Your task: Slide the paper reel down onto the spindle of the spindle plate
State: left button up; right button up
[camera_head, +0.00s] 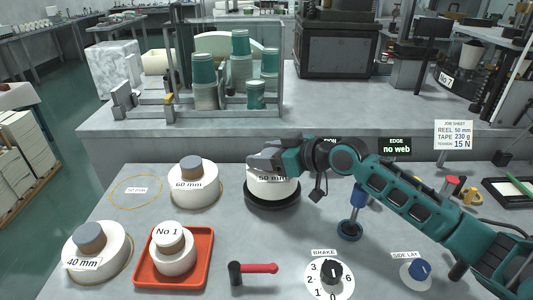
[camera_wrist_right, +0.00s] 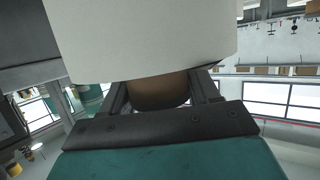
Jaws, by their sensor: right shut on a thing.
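The white paper reel (camera_head: 283,190), labelled 50 mm, is at the dark round spindle plate (camera_head: 272,204). Its lower edge looks level with the plate or just above it; I cannot tell whether it touches. The spindle itself is hidden by the reel and gripper. My right gripper (camera_head: 268,162) is over the reel's top, shut on its brown core. In the right wrist view the brown core (camera_wrist_right: 158,92) is between the two dark fingers, and the white reel side (camera_wrist_right: 150,40) fills the upper middle. My left gripper is not in view.
A 60 mm reel (camera_head: 194,190) and a 40 mm reel (camera_head: 97,250) stand at left, near an empty marked ring (camera_head: 136,205). A red tray (camera_head: 203,270) holds a white No 1 piece. A red-handled lever (camera_head: 255,268), brake dial (camera_head: 330,275) and blue-topped post (camera_head: 351,228) stand nearby.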

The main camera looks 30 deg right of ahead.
jog(key=shift+f+b, duration=0.35)
jog(key=shift+f, duration=0.15)
jog(key=shift+a+f, duration=0.1)
